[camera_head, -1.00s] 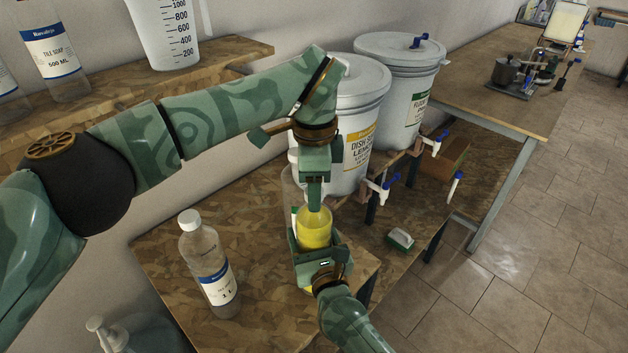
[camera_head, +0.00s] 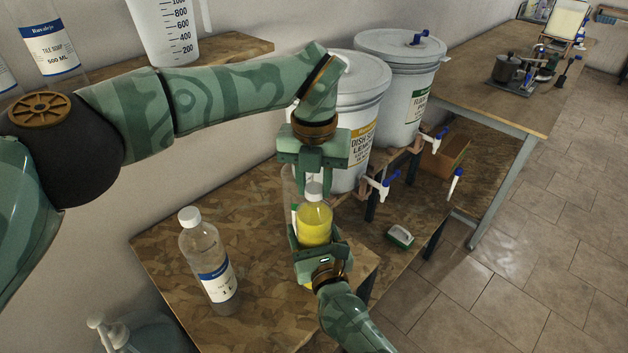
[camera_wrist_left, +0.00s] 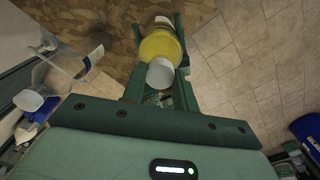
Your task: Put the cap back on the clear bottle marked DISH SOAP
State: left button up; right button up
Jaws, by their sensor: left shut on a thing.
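The clear bottle with yellow liquid (camera_head: 314,226) is upright at the front right of the near table; its marking cannot be read here. My right gripper (camera_head: 314,243), coming from the bottom, is around its body and looks shut on it. The white cap (camera_head: 313,190) sits at the top of the bottle, in line with it and seemingly touching the neck. My left gripper (camera_head: 314,184) points down from above, shut on the cap. In the left wrist view the cap (camera_wrist_left: 160,73) is between my left fingertips, over the yellow bottle (camera_wrist_left: 160,46).
A clear capped bottle (camera_head: 208,262) stands left on the near table. Two white drums (camera_head: 345,90) (camera_head: 398,75) with blue-handled taps stand behind. A green-and-white brush (camera_head: 400,237) lies right. A shelf (camera_head: 243,52) with a jug (camera_head: 163,30) is at upper left.

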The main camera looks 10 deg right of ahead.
pick_arm(q)
jog(key=m, duration=0.6)
jog(key=shift+w+m, duration=0.1)
jog(key=shift+m, duration=0.2)
jog(key=m, duration=0.7)
jog(key=shift+m, duration=0.3)
jog(key=o, duration=1.2)
jog(key=shift+c, duration=0.2)
jog(key=shift+r, duration=0.1)
notch_tip(320, 180, up, 12)
pick_arm(e)
jog(key=o, duration=2)
jog(key=shift+c, duration=0.2)
